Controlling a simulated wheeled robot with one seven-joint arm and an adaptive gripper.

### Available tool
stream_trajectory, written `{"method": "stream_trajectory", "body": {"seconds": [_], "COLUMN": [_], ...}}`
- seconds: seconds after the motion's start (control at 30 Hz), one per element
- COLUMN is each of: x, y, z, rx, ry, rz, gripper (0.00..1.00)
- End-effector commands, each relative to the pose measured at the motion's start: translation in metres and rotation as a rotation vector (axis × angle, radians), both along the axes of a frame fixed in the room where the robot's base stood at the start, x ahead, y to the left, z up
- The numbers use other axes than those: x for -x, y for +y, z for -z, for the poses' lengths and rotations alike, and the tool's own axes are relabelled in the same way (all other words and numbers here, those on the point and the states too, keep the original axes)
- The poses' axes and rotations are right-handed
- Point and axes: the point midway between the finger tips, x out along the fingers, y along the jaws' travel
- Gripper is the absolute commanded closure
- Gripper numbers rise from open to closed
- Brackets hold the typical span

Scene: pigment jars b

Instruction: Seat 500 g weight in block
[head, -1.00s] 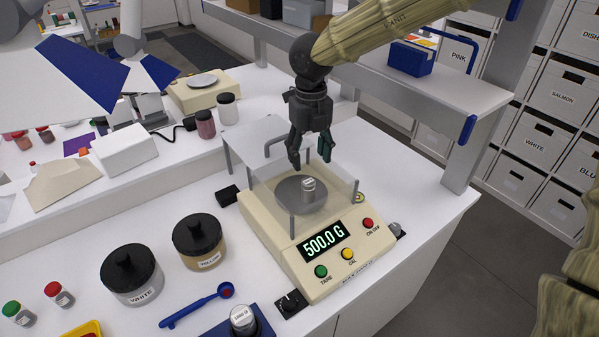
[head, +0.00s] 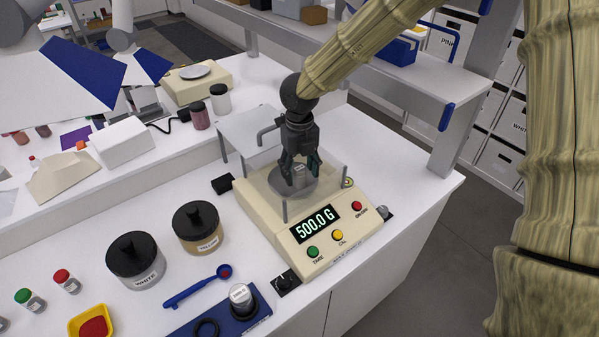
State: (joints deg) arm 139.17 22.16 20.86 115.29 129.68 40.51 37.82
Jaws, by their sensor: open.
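The 500 g weight (head: 299,175), a small silver cylinder, stands on the round grey pan (head: 283,186) of the cream balance, whose display reads 500.0 G. My gripper (head: 300,163) points down over the pan with its fingers open, one on each side of the weight. I cannot tell whether they touch it. The blue block (head: 233,326) lies at the front edge of the picture, partly cut off. It holds another silver weight (head: 240,296) in a dark seat and has an empty dark ring-shaped seat (head: 206,329) to the left.
A blue spoon (head: 198,287) and the white (head: 136,262) and yellow (head: 197,228) pigment jars stand left.

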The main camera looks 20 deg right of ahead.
Motion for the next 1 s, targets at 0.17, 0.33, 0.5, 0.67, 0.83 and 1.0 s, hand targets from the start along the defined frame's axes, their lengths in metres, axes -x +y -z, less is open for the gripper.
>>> {"method": "stream_trajectory", "body": {"seconds": [0.17, 0.33, 0.5, 0.67, 0.83, 1.0], "x": [-0.0020, -0.0020, -0.0020, -0.0020, -0.0021, -0.0021], "y": [-0.0005, -0.0005, -0.0004, -0.0004, -0.0004, -0.0006], "z": [0.0113, 0.0119, 0.0114, 0.0113, 0.0112, 0.0103], "rx": [0.000, -0.001, -0.001, -0.001, -0.001, -0.001], "ry": [0.002, 0.001, 0.001, 0.001, 0.001, 0.001], "rz": [0.000, 0.001, 0.001, 0.001, 0.001, 0.001], "gripper": [0.44, 0.44, 0.67, 0.97, 1.00, 1.00]}}
